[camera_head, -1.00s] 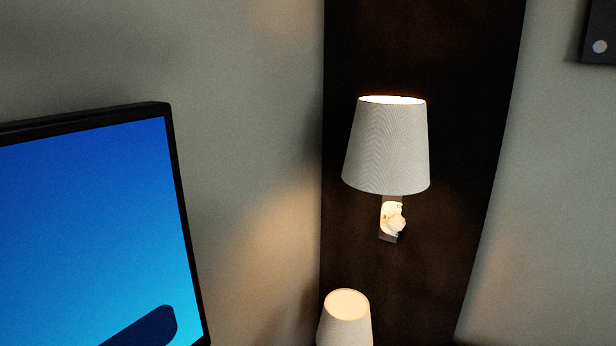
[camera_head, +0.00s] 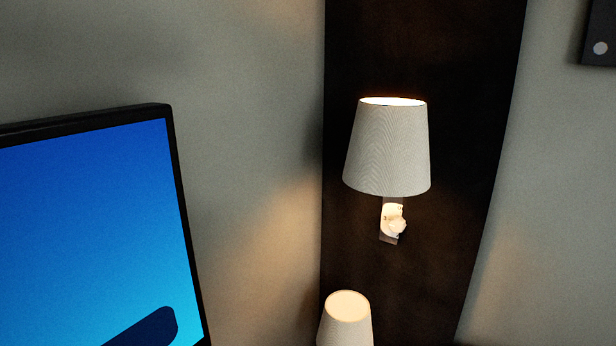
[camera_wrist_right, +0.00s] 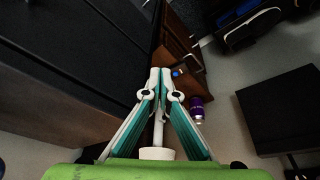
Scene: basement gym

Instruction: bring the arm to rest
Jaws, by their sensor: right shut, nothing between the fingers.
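My right gripper (camera_wrist_right: 160,72) shows in the right wrist view. Its white and teal fingers meet at the tips, shut with nothing between them. It points toward a wooden cabinet or shelf piece (camera_wrist_right: 182,58). Neither gripper nor arm shows in the head view. My left gripper is not in view.
The head view shows a lit wall lamp (camera_head: 388,150), a second lampshade (camera_head: 346,318) below it and a screen (camera_head: 90,230) at left. The wrist view shows dark furniture (camera_wrist_right: 70,60) at left, a purple can (camera_wrist_right: 197,108), a black bag (camera_wrist_right: 250,22) and a dark box (camera_wrist_right: 285,110).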

